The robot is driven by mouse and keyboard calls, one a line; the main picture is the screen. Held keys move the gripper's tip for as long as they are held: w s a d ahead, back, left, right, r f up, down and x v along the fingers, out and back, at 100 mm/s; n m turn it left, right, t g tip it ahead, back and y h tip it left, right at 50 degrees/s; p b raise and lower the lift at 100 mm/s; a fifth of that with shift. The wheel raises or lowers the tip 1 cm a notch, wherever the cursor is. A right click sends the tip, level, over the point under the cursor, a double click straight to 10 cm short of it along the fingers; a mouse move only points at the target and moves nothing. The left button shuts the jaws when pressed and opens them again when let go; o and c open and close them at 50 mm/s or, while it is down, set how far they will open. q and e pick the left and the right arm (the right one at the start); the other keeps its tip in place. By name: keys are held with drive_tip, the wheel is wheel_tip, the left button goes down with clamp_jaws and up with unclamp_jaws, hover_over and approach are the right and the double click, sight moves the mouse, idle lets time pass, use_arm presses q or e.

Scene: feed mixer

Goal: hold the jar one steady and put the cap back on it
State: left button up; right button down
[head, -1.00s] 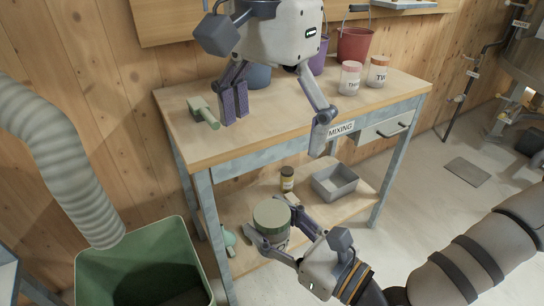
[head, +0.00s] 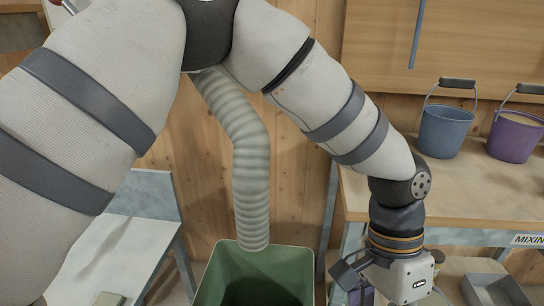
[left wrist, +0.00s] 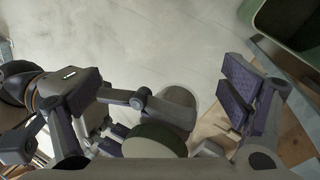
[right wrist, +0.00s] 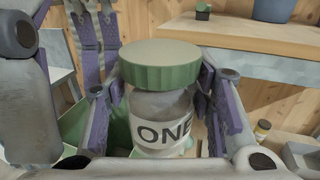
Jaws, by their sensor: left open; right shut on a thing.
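Jar one (right wrist: 160,132) is clear with a white "ONE" label and stands upright between the fingers of my right gripper (right wrist: 158,112), which is shut on it. The green cap (right wrist: 162,66) sits level on top of the jar; I cannot tell whether it is screwed tight. My left gripper (head: 360,290) is low at the right of the head view, its fingertips cut off by the frame edge. It is open and empty. In the left wrist view the cap (left wrist: 155,139) shows close in front of its palm, partly hidden. The right gripper and jar are outside the head view.
A green bin (head: 264,246) stands under a ribbed hose (head: 248,160). The mixing bench (head: 455,195) at the right carries a blue bucket (head: 447,130) and a purple bucket (head: 514,138). A grey tray (head: 494,290) is on its lower shelf. A pale table (head: 118,245) is at the left.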

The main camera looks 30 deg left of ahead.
use_arm(q)
drive_tip(key=s+a+f+n, duration=0.3)
drive_tip(key=s+a+f, duration=0.25)
drive_tip(key=f, duration=0.35)
drive_tip(key=s+a+f+n, duration=0.35)
drive_tip(key=s+f, duration=0.35)
drive_tip(key=f, duration=0.3)
drive_tip(key=s+a+f+n+y, duration=0.2)
drive_tip(key=s+a+f, duration=0.1)
drive_tip(key=s+a, duration=1)
drive_tip(key=shift+s+a+f+t, duration=0.3)
drive_tip(key=shift+a+f+t, duration=0.1)
drive_tip(key=shift+a, duration=0.2)
drive_tip(key=shift+n, duration=0.25)
